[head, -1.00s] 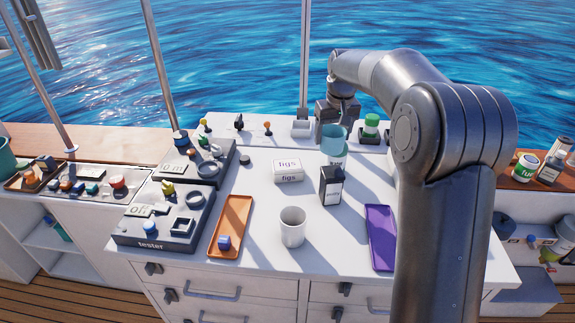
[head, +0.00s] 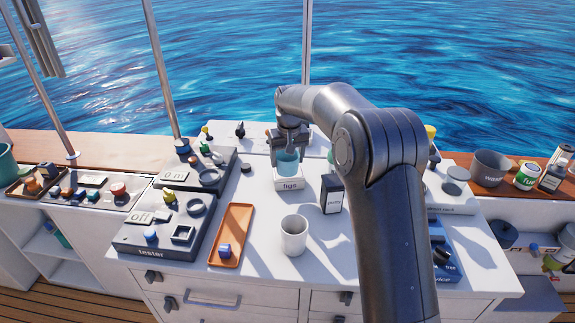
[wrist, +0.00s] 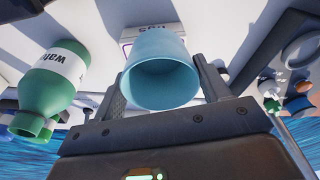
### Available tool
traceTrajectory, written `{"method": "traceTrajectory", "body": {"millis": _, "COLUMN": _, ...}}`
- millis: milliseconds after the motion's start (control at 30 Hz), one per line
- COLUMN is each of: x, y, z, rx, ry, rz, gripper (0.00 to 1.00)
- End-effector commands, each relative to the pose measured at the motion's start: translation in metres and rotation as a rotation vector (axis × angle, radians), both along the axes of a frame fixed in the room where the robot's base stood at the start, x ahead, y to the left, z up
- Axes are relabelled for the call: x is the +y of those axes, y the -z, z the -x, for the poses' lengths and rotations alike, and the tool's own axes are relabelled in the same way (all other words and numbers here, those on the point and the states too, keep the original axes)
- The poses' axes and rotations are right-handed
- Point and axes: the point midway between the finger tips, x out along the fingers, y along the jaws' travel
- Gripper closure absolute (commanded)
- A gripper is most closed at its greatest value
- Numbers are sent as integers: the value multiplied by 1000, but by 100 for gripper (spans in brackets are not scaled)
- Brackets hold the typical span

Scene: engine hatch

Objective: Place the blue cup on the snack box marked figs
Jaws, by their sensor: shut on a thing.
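The blue cup (head: 288,163) is upright between the fingers of my gripper (head: 289,148), which is shut on it. The cup stands over the top of the white snack box marked figs (head: 289,185). I cannot tell whether its base touches the box. In the wrist view the cup (wrist: 160,80) fills the space between my gripper's fingers (wrist: 164,90), and part of the figs box (wrist: 140,34) shows behind it. The cup hides much of the box's top.
A dark carton (head: 332,194) stands close to the right of the box. A white cup (head: 294,236) and an orange tray (head: 232,233) are in front. The tester (head: 155,240) is at left. In the wrist view a green-capped bottle (wrist: 52,85) is beside the gripper.

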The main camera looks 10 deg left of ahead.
Motion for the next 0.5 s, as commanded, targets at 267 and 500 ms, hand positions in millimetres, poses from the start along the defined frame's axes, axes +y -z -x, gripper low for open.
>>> {"method": "traceTrajectory", "body": {"millis": 267, "x": -1, "y": 28, "z": 0, "rx": 0, "ry": 0, "rz": 0, "gripper": 54}}
{"method": "traceTrajectory", "body": {"millis": 500, "x": -1, "y": 30, "z": 0, "rx": 1, "ry": 0, "rz": 0, "gripper": 54}}
